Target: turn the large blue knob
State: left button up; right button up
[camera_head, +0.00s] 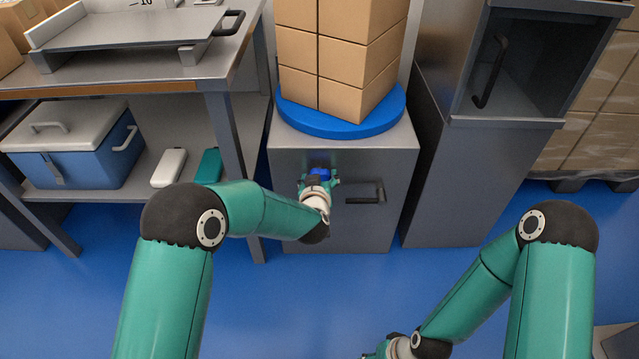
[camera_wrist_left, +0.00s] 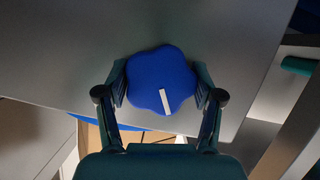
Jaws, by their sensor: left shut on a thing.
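The large blue knob (camera_wrist_left: 155,78) is on the grey front of a cabinet (camera_head: 285,225). In the left wrist view it is lobed, with a white mark pointing toward the lower edge of the picture. My left gripper (camera_head: 320,180) is at the knob, and its two fingers (camera_wrist_left: 162,88) are shut on the knob's opposite sides. In the head view only a bit of the knob (camera_head: 320,172) shows above the gripper. My right gripper (camera_head: 392,350) is low at the bottom edge, partly cut off; its fingers cannot be made out.
A black handle (camera_head: 366,193) is just right of the knob. A blue turntable (camera_head: 341,118) with stacked cartons (camera_head: 340,60) is on the cabinet. A workbench (camera_head: 228,62) stands left, a tall grey cabinet (camera_head: 440,150) right. The blue floor in front is open.

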pick_arm(q)
jog(key=n+h, duration=0.1)
jog(key=n, duration=0.1)
jog(key=n+h+b, duration=0.1)
jog(key=shift+a+f+n+h, duration=0.2)
jog(key=shift+n+h, duration=0.1)
jog(key=shift+n, duration=0.1)
jog(key=n+t+h, duration=0.1)
jog(key=n, duration=0.1)
jog(key=n+h, duration=0.1)
jog(key=n, duration=0.1)
jog(key=shift+f+n+t, duration=0.1)
jog(key=shift+n+t, duration=0.3)
dwell(0.3)
jog(key=o, duration=1.1)
jog(key=shift+o, duration=0.2)
jog(key=v, duration=1.2)
